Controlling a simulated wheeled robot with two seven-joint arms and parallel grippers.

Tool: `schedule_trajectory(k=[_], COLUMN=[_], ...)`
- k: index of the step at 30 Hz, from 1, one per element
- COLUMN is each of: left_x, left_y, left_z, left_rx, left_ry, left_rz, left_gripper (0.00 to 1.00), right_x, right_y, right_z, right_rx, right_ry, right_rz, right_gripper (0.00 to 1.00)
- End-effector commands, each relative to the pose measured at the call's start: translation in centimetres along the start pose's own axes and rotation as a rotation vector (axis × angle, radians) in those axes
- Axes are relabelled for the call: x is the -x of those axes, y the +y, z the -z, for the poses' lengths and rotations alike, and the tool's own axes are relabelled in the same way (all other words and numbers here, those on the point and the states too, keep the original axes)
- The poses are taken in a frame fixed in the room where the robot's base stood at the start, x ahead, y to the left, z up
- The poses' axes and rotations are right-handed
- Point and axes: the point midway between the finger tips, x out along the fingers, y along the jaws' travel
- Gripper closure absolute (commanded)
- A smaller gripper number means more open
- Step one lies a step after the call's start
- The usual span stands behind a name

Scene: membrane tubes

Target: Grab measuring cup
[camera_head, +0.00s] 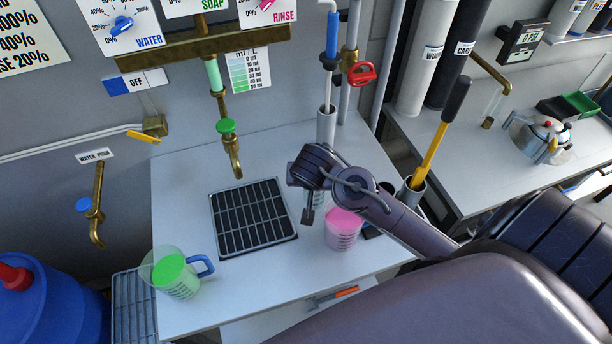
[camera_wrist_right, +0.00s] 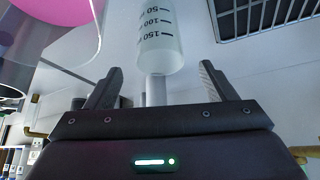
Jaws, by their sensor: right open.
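A clear measuring cup with green liquid (camera_head: 176,274) and a blue handle stands at the front left of the white counter, away from my grippers. A clear cup with pink contents (camera_head: 343,229) stands just right of my right gripper (camera_head: 307,205); it also shows at the top left of the right wrist view (camera_wrist_right: 58,12). My right gripper is open. In the right wrist view, a whitish graduated cylinder (camera_wrist_right: 158,40) with a narrower end lies ahead between the spread fingers (camera_wrist_right: 160,75), apart from both. My left gripper is out of view.
A black drain grate (camera_head: 252,218) is set in the counter, below a brass tap with a green knob (camera_head: 227,127). A yellow-handled tool (camera_head: 432,150) stands in a holder at the right. A blue drum (camera_head: 45,300) is at the lower left.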

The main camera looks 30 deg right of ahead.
Motion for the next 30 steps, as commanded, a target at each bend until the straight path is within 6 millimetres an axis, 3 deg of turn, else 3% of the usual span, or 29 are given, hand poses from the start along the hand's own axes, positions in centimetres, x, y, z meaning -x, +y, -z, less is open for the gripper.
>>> schedule_trajectory(k=[10,15,24,30], left_x=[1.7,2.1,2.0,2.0], left_y=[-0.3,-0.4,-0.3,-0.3], left_z=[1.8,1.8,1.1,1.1], left_rx=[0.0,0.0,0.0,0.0], left_ry=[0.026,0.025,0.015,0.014], left_rz=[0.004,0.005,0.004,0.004], left_gripper=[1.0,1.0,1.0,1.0], right_x=[-4.0,-6.4,-7.1,-7.1], right_y=[0.1,0.0,0.0,0.0], right_z=[-0.3,-0.5,-0.6,-0.6], right_rx=[0.001,-0.003,-0.004,-0.004], right_ry=[0.002,0.004,0.004,0.004], right_rz=[-0.005,-0.001,0.0,0.0], right_gripper=[0.23,0.23,0.23,0.46])
